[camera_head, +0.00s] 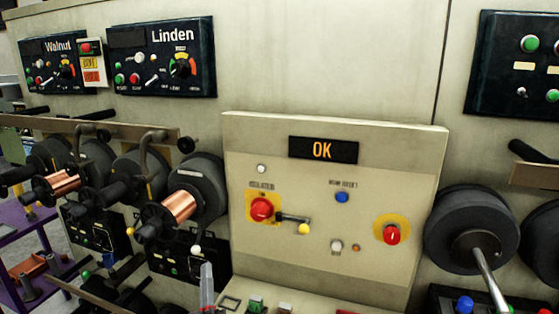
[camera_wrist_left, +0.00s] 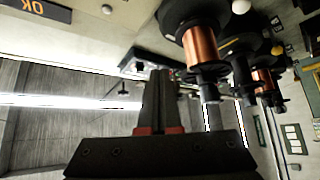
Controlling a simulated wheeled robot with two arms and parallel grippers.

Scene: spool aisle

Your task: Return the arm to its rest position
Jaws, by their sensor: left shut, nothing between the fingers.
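My left gripper (camera_head: 207,285) shows at the bottom edge of the head view, in front of the wall machine and below the copper spool. Only its pale upright tip shows there; the rest of the arm is out of frame. In the left wrist view the left gripper (camera_wrist_left: 160,80) has its dark fingers together, with nothing between them. It touches nothing that I can see. My right gripper is in neither view.
A beige control panel (camera_head: 290,230) with a lit "OK" display (camera_head: 323,150) and a lever (camera_head: 293,218) is close to the gripper. Copper spools (camera_head: 180,206) jut out at left. A black spool (camera_head: 472,228) juts out at right. A purple cart (camera_head: 25,228) stands far left.

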